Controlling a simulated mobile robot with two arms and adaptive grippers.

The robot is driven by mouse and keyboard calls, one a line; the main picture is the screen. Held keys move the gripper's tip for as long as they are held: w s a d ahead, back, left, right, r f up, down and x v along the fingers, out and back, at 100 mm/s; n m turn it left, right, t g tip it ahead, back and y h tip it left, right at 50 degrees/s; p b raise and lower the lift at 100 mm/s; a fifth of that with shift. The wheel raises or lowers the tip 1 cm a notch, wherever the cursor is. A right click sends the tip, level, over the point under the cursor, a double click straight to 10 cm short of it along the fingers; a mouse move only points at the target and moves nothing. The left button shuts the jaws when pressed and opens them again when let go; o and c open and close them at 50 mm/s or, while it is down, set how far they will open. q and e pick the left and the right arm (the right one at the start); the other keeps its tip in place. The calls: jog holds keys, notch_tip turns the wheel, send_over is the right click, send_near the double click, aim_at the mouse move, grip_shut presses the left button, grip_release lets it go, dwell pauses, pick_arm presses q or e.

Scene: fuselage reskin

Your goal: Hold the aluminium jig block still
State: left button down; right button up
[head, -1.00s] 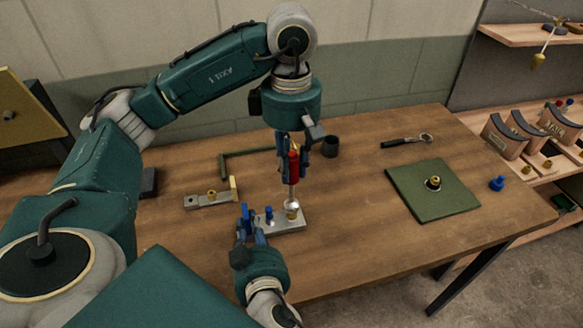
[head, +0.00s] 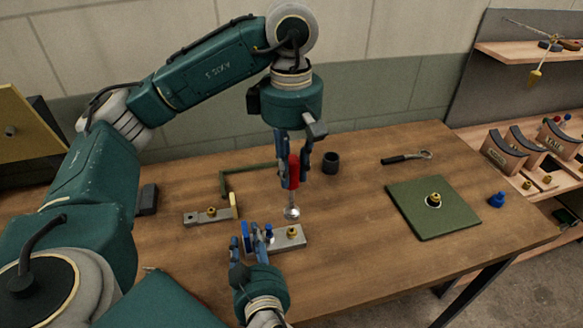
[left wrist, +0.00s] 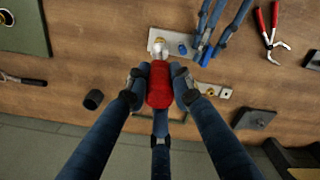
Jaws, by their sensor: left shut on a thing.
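The aluminium jig block (head: 288,240) lies on the bench near its front edge, with a brass fitting (head: 293,231) and a blue pin (head: 268,231) on top. It also shows in the left wrist view (left wrist: 176,37). My right gripper (head: 247,243) is at the block's left end, its fingers on either side of it; whether they press on it is unclear. My left gripper (head: 293,170) is shut on the red handle (head: 293,172) of an upright tool, also clear in the left wrist view (left wrist: 160,85). The tool's rounded metal end (head: 291,212) hangs just above the brass fitting.
A slotted metal bar (head: 205,217) with a brass piece lies behind left. Free bench lies right of the block.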

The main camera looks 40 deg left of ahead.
jog(key=v, duration=1.2)
jog(key=shift+d, duration=0.1)
